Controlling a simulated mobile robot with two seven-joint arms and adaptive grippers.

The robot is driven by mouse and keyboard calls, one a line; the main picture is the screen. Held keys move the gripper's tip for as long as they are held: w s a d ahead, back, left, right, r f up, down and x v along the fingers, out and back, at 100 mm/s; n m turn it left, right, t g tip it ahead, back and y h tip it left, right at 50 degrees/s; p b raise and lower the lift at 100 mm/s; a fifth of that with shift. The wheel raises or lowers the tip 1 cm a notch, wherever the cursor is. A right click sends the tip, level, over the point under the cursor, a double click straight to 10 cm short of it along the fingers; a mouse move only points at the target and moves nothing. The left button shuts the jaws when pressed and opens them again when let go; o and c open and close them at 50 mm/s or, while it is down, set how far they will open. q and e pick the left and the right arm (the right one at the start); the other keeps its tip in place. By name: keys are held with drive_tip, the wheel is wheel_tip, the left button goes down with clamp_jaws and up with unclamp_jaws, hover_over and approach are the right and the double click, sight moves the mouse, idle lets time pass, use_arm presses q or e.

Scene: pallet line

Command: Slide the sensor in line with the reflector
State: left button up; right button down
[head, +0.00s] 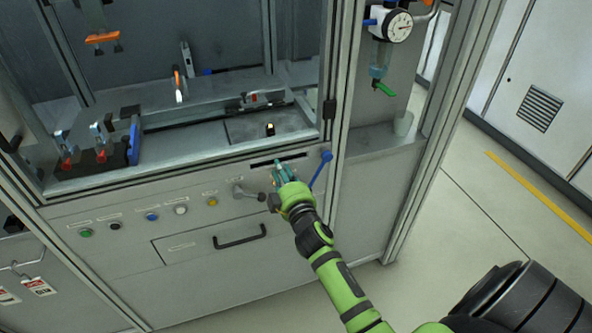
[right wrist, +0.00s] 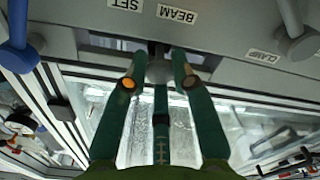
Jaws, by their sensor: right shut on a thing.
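My right gripper (head: 281,174) reaches up to the front panel of the cabinet, just below a dark horizontal slot (head: 264,164). In the right wrist view its green fingers (right wrist: 160,72) are shut on a small grey knob (right wrist: 160,70) at the slot (right wrist: 110,42), beside the labels "BEAM" (right wrist: 177,14) and "SET" (right wrist: 126,4). I cannot tell for sure which part is the sensor or the reflector. A small black block with a yellow top (head: 270,129) sits on the plate inside the cabinet, behind the slot. My left gripper is not in view.
A blue-handled lever (head: 321,170) stands just right of my gripper. A grey lever (head: 246,193) lies to its left. Several buttons (head: 152,217) and a drawer handle (head: 240,238) are on the panel. A gauge (head: 398,26) hangs at the upper right.

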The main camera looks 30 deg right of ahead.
drive_tip(key=shift+d, duration=0.2)
drive_tip(key=c, duration=1)
unclamp_jaws()
drive_tip(key=shift+d, duration=0.1)
drive_tip(key=shift+s, duration=0.1)
drive_tip(key=v, duration=1.2)
